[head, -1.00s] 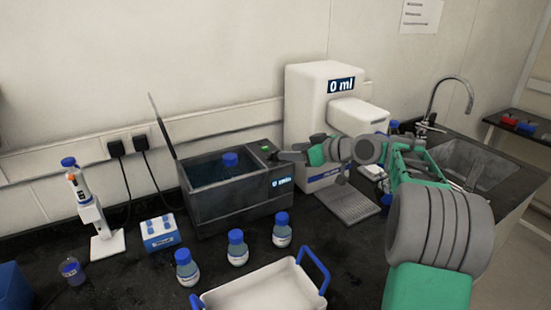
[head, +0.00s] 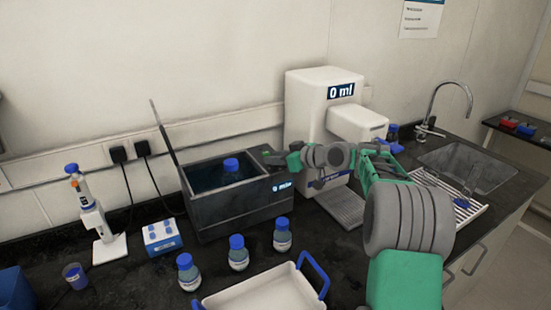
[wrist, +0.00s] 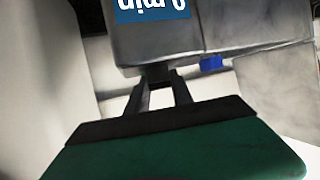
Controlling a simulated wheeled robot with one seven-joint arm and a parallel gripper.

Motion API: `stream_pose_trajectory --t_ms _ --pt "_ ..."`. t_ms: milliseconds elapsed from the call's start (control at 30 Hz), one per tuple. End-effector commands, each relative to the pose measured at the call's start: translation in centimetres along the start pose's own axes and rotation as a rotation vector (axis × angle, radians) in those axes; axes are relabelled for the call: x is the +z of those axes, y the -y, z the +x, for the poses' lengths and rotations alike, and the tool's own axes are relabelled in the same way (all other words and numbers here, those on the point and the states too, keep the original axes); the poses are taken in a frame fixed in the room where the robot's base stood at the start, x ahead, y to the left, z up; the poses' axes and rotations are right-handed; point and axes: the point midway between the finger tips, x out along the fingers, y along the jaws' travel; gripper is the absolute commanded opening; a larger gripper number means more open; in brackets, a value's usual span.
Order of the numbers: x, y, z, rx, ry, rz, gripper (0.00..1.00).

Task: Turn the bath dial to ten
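The bath (head: 235,212) is a dark grey open tank with its lid raised at the left. Its display (head: 283,187) reads 0 min, and it shows upside down in the wrist view (wrist: 152,8). My gripper (head: 270,157) is at the bath's top right corner, reaching in from the right. In the wrist view my gripper (wrist: 158,74) has its two fingers close together at a small dark piece by the bath's edge. I cannot make out the dial or any mark on it; the gripper covers that corner. Whether the fingers hold it is unclear.
A blue-capped bottle (head: 231,170) stands in the bath. Several more bottles (head: 238,253) and a white tray (head: 265,292) are in front. A white dispenser (head: 308,110) reading 0 ml stands behind my arm. A pipette stand (head: 97,225) and blue-white block (head: 161,234) are left.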

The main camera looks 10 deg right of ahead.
Motion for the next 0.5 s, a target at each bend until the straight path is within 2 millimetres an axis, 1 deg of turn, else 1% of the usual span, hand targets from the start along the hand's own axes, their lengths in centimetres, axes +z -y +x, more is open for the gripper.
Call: stream_pose_trajectory --t_ms 33,300,500 --pt "0.00 0.01 -0.01 0.000 0.000 0.000 0.21" --pt "0.00 0.02 -0.01 0.000 0.000 0.000 0.00" --pt "0.00 0.02 -0.01 0.000 0.000 0.000 0.00"
